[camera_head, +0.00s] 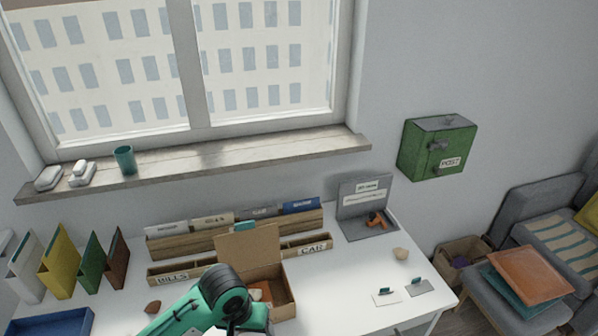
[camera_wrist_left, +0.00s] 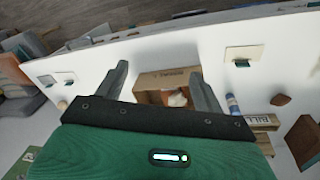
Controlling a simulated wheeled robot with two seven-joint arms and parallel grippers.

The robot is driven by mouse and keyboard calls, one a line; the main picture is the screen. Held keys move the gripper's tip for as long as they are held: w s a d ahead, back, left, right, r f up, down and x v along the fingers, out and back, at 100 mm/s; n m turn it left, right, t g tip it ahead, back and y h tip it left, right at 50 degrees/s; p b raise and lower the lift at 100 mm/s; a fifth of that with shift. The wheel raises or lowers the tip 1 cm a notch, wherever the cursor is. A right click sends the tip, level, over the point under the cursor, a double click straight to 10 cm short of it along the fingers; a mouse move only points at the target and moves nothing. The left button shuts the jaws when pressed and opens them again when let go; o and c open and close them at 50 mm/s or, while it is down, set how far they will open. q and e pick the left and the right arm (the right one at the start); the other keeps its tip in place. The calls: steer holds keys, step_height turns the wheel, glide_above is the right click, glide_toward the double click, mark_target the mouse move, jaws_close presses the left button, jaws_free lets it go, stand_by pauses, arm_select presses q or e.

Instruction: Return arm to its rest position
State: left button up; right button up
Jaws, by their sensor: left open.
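My left arm (camera_head: 205,302) is green with a dark joint and comes in at the bottom of the head view, in front of the open cardboard box (camera_head: 284,297). Its fingertips cannot be made out there. In the left wrist view my left gripper (camera_wrist_left: 160,70) has its two dark fingers spread apart with nothing held between them. The cardboard box (camera_wrist_left: 150,79) shows beyond and between the fingers, with an orange and pale item inside. I cannot tell how far the fingers are from it. My right gripper is in neither view.
The white desk (camera_head: 352,283) holds wooden sorters (camera_head: 192,266), colored folders (camera_head: 60,262) and a blue tray (camera_head: 50,325) at left. A grey stand (camera_head: 366,210), a beige lump (camera_head: 401,254) and small cards (camera_head: 385,297) lie at right. A green post box (camera_head: 425,150) hangs on the wall.

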arm_select(q)
steer(key=s+a+f+t+y, duration=0.1)
steer(key=s+a, duration=0.5)
steer(key=s, duration=0.3)
steer(key=s+a+f+t+y, duration=0.1)
steer(key=s+a+t, duration=0.1)
steer(key=s+a, duration=0.55)
step_height(320, 180, down, 33)
steer(key=s+d+g+b, duration=0.2)
steer(key=b, duration=0.1)
steer(key=s+a+f+b, duration=0.1)
steer(key=s+a+f, duration=0.1)
steer(key=s+f, duration=0.7)
steer(key=s+a+f+m+b, duration=0.1)
steer(key=s+a+f, duration=0.1)
steer(key=s+f, duration=0.8)
step_height(320, 180, down, 3)
steer(key=shift+f+g, duration=0.15)
steer(key=shift+g, duration=0.25)
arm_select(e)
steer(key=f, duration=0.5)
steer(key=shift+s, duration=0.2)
arm_select(q)
steer(key=shift+w, duration=0.1)
steer(key=shift+c, duration=0.2)
